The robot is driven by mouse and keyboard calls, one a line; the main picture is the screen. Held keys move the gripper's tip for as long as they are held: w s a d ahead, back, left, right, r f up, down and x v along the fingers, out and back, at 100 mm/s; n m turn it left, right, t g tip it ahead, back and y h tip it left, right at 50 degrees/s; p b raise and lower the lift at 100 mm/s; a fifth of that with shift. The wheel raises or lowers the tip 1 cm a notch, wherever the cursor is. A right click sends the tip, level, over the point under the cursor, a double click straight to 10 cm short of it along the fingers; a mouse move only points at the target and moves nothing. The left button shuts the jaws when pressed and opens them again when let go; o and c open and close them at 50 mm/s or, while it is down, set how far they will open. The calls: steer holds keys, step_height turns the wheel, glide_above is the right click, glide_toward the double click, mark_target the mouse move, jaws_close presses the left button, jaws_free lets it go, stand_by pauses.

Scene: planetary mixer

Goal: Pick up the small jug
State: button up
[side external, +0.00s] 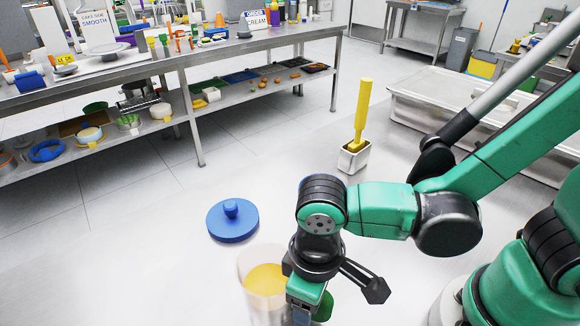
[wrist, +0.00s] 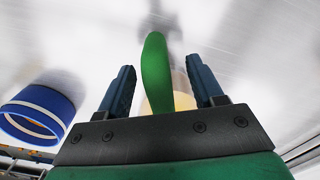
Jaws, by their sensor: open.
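My gripper (side external: 306,298) is low at the bottom of the side external view, right beside a pale container with yellow contents (side external: 264,281). This may be the small jug, but its lower part is out of frame. In the wrist view the two dark fingers of my gripper (wrist: 161,66) are apart. A green elongated piece (wrist: 155,72), perhaps a handle, stands between them. I cannot tell whether the fingers touch it. Some yellow shows behind it. A green part (side external: 325,306) also shows just right of my gripper in the side external view.
A blue lid with a knob (side external: 232,220) lies behind the container. A metal tub (side external: 354,158) holding a yellow-handled tool (side external: 361,110) stands farther back. A blue cylinder with a white band (wrist: 38,113) is at left in the wrist view. The surface between lid and tub is clear.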

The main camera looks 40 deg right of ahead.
steer(key=shift+f, duration=0.3)
jaws_close()
stand_by(1.3)
